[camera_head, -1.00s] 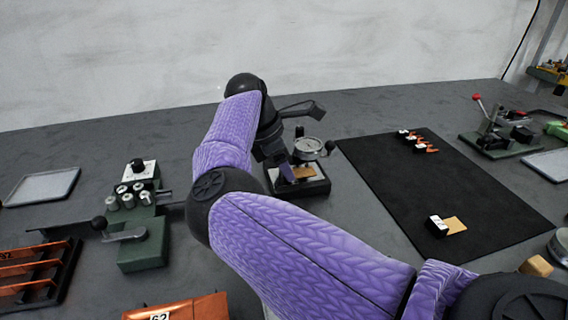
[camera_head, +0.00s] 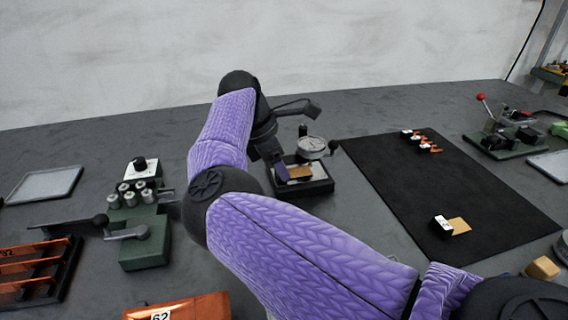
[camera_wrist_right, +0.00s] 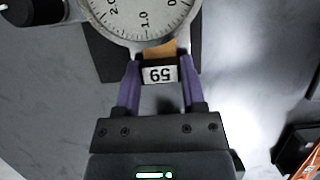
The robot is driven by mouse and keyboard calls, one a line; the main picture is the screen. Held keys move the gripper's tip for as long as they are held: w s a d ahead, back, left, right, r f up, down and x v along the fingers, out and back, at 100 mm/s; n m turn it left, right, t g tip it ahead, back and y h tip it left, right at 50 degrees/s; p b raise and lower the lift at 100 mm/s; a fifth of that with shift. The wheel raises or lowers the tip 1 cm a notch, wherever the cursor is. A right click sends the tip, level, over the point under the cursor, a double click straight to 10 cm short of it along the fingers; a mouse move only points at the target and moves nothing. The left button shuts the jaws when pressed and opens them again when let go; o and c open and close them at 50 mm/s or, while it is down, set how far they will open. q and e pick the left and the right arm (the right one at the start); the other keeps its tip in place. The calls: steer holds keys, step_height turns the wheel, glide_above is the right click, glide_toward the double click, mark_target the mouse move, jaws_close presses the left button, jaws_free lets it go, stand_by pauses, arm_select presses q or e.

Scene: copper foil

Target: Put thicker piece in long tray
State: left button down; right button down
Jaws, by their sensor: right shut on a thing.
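My right gripper (camera_wrist_right: 159,76) is shut on a small block labelled 59 (camera_wrist_right: 160,74) that carries a copper foil piece (camera_wrist_right: 168,51). The foil reaches under the dial of the thickness gauge (camera_wrist_right: 145,18). In the head view my right gripper (camera_head: 281,172) is at the gauge (camera_head: 312,146), with the foil (camera_head: 301,172) over its black base. A second foil piece (camera_head: 460,226) with its own block (camera_head: 441,226) lies on the black mat (camera_head: 400,180). A light grey tray (camera_head: 46,185) lies at far left. Another tray (camera_head: 552,166) is cut by the right edge. My left gripper is out of view.
A green fixture with metal rollers (camera_head: 140,225) stands left of my arm. A rack with orange strips (camera_head: 35,270) is at lower left. A red-knobbed lever device (camera_head: 500,135) stands at right. Small orange clips (camera_head: 425,145) lie on the mat's far end.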

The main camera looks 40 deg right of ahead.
steer(key=shift+w+a+b, duration=0.35)
steer(key=shift+w+a, duration=0.1)
steer(key=shift+a, duration=0.35)
steer(key=shift+w+a, duration=0.2)
steer(key=shift+a, duration=0.2)
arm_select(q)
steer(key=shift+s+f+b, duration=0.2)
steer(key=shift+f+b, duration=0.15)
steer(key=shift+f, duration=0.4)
arm_select(e)
steer(key=shift+w+a, duration=0.25)
steer(key=shift+a, duration=0.25)
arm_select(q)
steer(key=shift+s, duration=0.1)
